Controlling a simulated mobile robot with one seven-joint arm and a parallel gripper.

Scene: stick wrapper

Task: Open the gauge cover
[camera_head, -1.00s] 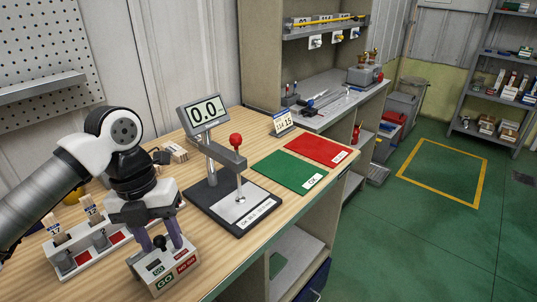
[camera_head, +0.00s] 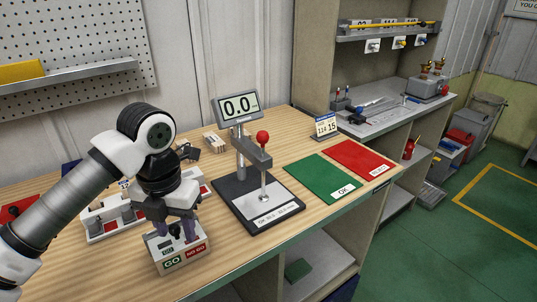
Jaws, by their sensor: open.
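A small light-grey gauge box with green GO and red NO GO labels (camera_head: 170,262) stands near the front edge of the wooden bench. My gripper (camera_head: 181,236) points down over the top of this box, its purplish fingers apart. A dark part shows between the fingers at the box top. I cannot tell whether the fingers touch it, and my gripper hides much of the top, so the cover's state is unclear. A digital gauge stand (camera_head: 240,108) reading 0.0, with a red-knobbed lever (camera_head: 262,137), stands to the right on a dark base.
A white holder with red patches (camera_head: 103,228) sits behind and left of the box. A green OK mat (camera_head: 320,175) and a red mat (camera_head: 362,158) lie at right. A small date stand (camera_head: 325,126) is behind them. The wooden bench (camera_head: 228,250) is bare right of the box.

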